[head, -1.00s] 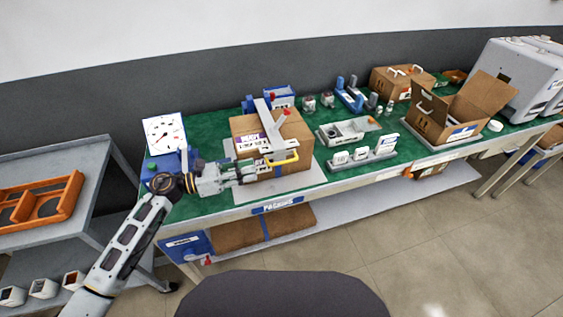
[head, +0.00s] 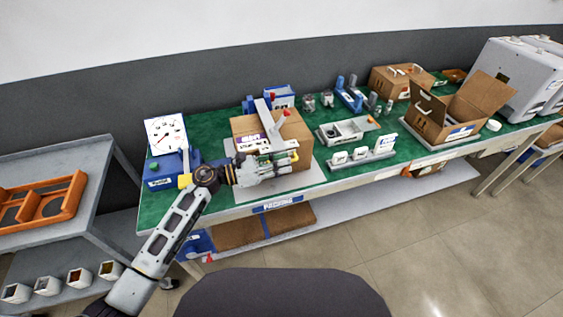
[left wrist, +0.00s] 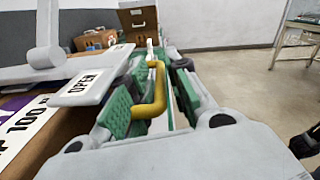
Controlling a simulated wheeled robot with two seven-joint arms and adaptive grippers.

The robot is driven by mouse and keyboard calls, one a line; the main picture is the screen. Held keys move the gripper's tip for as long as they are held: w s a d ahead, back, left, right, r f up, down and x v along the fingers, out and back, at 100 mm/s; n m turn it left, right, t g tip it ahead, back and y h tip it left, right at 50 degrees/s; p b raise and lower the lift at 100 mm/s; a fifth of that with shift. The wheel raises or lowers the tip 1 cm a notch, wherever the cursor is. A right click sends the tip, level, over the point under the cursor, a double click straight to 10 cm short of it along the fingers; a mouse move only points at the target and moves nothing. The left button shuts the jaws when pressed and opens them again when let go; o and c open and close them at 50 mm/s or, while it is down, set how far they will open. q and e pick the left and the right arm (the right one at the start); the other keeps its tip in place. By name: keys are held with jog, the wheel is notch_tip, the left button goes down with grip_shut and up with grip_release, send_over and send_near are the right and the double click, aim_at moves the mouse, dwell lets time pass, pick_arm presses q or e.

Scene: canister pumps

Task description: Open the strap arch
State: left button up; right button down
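The strap arch (head: 265,120) is a grey frame over a closed cardboard box (head: 294,127) on the green bench. It has a red-tipped lever on top. Its yellow handle (left wrist: 157,90) lies between my left gripper's green finger pads in the left wrist view. In the head view my left gripper (head: 291,163) is at the front of the box and hides most of the handle. The fingers look apart, with a gap beside the handle on the right. A plate of the arch marked "OPEN" (left wrist: 82,87) is beside the left finger.
A dial panel (head: 165,134) and a blue unit (head: 166,171) stand at the bench's left end. Grey trays with small parts (head: 364,151) and an open cardboard box (head: 445,119) are to the right. A grey cart with an orange tray (head: 62,205) stands at left.

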pick_arm(q)
jog(key=shift+d, duration=0.1)
pick_arm(e)
jog(key=shift+s+a, duration=0.2)
jog(key=shift+s, duration=0.1)
pick_arm(q)
grip_shut()
pick_arm(e)
jog(key=shift+w, duration=0.25)
